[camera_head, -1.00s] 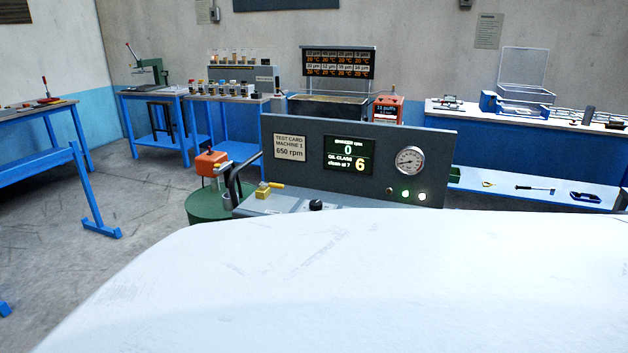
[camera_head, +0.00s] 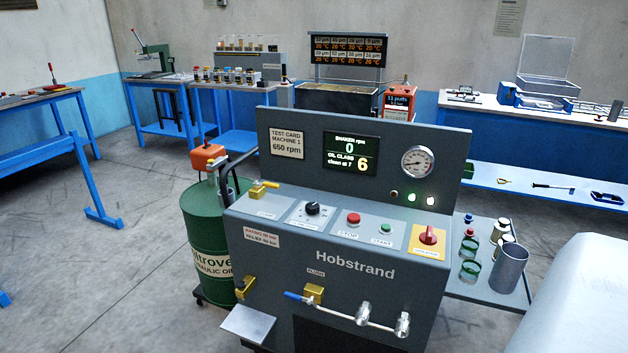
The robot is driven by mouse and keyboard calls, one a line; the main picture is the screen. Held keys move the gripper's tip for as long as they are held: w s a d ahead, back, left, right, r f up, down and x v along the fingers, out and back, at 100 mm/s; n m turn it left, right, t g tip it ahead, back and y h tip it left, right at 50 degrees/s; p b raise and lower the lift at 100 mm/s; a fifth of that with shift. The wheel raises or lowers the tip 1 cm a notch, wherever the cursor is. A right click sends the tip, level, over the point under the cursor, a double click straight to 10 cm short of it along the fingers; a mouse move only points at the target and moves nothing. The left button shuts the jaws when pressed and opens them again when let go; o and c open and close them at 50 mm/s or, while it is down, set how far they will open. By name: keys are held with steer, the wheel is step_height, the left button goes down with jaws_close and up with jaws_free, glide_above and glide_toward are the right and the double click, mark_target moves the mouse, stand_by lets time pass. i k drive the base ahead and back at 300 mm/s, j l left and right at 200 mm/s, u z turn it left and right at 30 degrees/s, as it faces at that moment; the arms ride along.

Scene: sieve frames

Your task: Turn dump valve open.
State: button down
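The grey Hobstrand machine (camera_head: 340,245) stands in the middle of the head view. A brass valve with a yellow lever (camera_head: 264,189) sits on the left of its top panel. A second brass valve (camera_head: 243,288) is low on the left of the front, above a sloped metal plate (camera_head: 248,323). A brass valve with a blue lever (camera_head: 308,295) is on the front under a label reading FLUSH. No readable label tells me which is the dump valve. My gripper is out of view; only a white part of my arm shows at the lower right.
A green oil drum (camera_head: 208,238) with an orange pump head (camera_head: 207,157) stands left of the machine. A side shelf (camera_head: 470,292) at the right holds a metal cup (camera_head: 508,268) and small jars. Blue benches line the back wall.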

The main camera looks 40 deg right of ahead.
mark_target(267, 184)
steer(key=z, duration=0.95)
steer(key=i+z, duration=0.25)
steer(key=i, duration=0.35)
steer(key=i+j+z, duration=0.25)
steer(key=i, duration=0.3)
